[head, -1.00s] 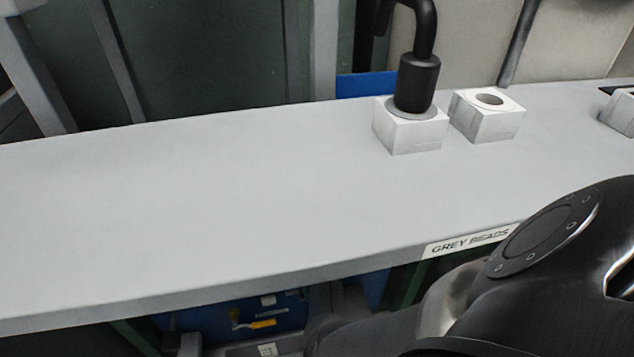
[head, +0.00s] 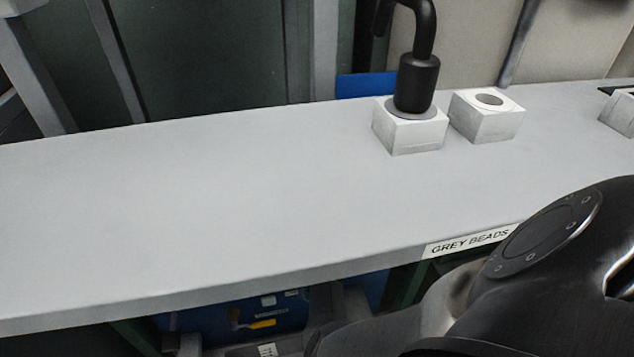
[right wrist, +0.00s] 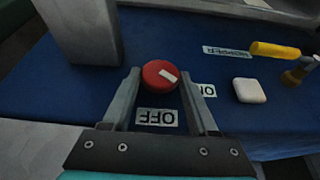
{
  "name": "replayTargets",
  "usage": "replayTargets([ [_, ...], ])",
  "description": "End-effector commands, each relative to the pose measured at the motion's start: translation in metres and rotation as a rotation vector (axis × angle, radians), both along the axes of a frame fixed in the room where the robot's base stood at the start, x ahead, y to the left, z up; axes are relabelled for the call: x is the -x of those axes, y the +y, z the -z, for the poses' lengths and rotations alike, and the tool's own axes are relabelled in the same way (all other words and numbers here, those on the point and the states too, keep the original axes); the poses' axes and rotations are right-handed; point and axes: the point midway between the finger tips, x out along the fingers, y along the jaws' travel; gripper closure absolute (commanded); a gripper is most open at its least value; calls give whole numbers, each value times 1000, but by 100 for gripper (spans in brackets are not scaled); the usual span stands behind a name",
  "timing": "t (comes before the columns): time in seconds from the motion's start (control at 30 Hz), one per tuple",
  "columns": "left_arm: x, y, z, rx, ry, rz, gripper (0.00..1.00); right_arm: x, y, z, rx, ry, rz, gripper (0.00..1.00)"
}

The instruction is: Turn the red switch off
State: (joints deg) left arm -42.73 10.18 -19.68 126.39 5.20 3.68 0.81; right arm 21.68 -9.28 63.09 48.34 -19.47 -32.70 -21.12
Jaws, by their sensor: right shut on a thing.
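The red switch (right wrist: 155,84) is a round red knob on a blue panel (right wrist: 55,103) in the right wrist view. A white mark on it runs at a slant. My right gripper (right wrist: 160,79) has its two fingers on either side of the knob and is shut on it. An upside-down "OFF" label (right wrist: 157,117) lies between the fingers. A second label (right wrist: 207,90), partly hidden by the right finger, is beside it. In the head view the knob is hidden. My left gripper is in no view.
In the right wrist view a white button (right wrist: 249,91), a yellow handle (right wrist: 275,50) and a grey post (right wrist: 85,30) stand near the knob. In the head view a grey shelf (head: 180,210) bears white blocks (head: 487,118) and lies above the blue panel.

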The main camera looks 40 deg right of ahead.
Motion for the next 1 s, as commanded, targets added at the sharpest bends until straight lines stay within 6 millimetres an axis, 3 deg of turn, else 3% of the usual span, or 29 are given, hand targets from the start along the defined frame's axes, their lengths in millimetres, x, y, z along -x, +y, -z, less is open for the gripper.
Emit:
replayTargets([
  [0.53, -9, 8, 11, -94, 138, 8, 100, 3, -3, 2, -147, -77, 1, 96],
  [1.0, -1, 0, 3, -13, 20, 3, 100, 5, -6, 5, -323, -171, 1, 96],
])
